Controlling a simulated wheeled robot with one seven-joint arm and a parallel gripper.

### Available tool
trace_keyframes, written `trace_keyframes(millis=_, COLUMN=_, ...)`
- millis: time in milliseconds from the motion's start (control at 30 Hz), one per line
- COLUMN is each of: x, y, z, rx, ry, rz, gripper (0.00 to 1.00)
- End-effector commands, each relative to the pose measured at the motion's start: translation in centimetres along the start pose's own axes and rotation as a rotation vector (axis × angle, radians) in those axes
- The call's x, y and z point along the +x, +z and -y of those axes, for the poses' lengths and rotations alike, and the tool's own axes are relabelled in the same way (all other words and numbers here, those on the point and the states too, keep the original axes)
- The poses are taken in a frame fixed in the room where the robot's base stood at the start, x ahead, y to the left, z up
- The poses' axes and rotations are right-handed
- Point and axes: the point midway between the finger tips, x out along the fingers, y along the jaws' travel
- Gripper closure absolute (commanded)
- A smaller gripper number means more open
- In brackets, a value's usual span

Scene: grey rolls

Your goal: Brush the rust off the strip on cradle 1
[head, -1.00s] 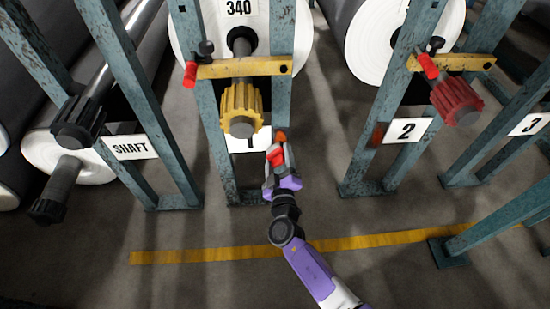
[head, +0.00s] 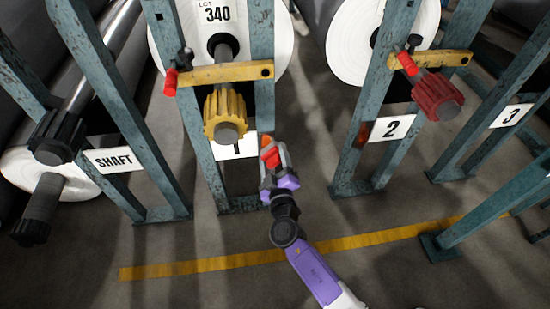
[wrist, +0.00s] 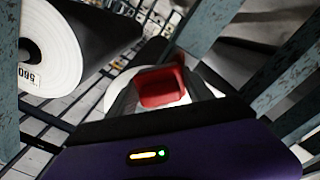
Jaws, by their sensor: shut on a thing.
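Cradle 1 (head: 182,120) is the teal frame under the LOT 340 roll. A small orange-brown patch (head: 266,141), apparently the rusty strip, shows on its right post, just beyond my gripper and partly hidden. My gripper (head: 271,163) is shut on a red block-like thing (head: 269,156), probably the brush. In the wrist view the red thing (wrist: 162,87) sits between the two dark fingers. Its bristles are not visible, and I cannot tell whether it touches the strip.
A yellow bar (head: 222,73) with a red handle (head: 170,82) crosses cradle 1 above my gripper. Cradle 2's sign (head: 392,129) is to the right, with a similar rusty patch (head: 365,133) on its post. A yellow line (head: 200,265) crosses the open floor.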

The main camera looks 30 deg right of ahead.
Motion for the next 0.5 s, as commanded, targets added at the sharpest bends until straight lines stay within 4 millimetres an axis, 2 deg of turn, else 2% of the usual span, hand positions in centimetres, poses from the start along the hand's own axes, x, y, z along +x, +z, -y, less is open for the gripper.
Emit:
trace_keyframes(millis=133, x=0.1, y=-1.3, z=1.0, rx=0.003, ry=-0.001, rz=-0.007, gripper=0.73)
trace_keyframes(millis=500, x=-0.1, y=-2.7, z=2.5, rx=0.001, ry=-0.001, rz=-0.004, gripper=0.73)
